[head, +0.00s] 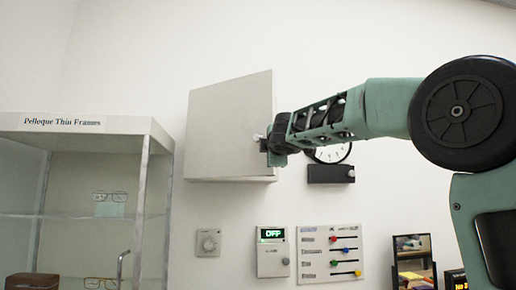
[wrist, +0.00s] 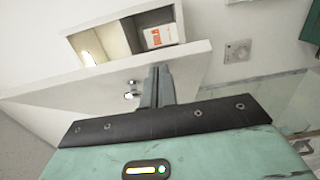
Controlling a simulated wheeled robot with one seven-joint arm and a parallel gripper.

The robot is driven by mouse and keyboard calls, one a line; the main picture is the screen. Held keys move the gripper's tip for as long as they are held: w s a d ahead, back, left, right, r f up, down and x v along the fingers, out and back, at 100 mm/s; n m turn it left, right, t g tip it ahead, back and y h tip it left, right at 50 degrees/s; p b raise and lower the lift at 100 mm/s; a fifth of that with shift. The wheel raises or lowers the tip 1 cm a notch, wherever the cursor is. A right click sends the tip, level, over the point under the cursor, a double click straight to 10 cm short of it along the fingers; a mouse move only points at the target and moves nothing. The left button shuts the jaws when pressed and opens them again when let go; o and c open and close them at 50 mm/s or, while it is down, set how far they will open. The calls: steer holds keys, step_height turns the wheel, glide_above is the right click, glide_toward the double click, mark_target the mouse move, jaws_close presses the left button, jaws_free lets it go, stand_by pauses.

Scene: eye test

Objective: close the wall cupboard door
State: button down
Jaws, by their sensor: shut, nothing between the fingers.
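The wall cupboard (head: 229,179) hangs on the wall, and its pale door (head: 225,120) stands partly open, with the right edge swung out from the wall. In the wrist view the door (wrist: 75,95) shows its outer face, and the cupboard's inside (wrist: 115,38) is visible past its edge. The door's round knob (head: 257,137) also shows in the wrist view (wrist: 132,93), just left of the fingers. My gripper (head: 267,146) is shut and empty at the door's outer face near its free edge; its fingers also show in the wrist view (wrist: 157,75). I cannot tell whether they touch the door.
A white box with an orange label (wrist: 160,36) is inside the cupboard. A glass display case (head: 85,125) stands at left. A dial (head: 208,242), a display panel (head: 272,252) and a slider panel (head: 330,264) are on the wall below. A clock (head: 332,153) is partly behind my arm.

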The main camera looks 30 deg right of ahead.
steer(key=w+d+n+t+y+p, duration=0.1)
steer(key=w+d+y+p, duration=0.1)
steer(key=w+d+p, duration=0.9)
steer(key=shift+w+d+n, duration=0.3)
steer(key=shift+w+d, duration=0.6)
steer(key=shift+d, duration=1.1)
stand_by(0.4)
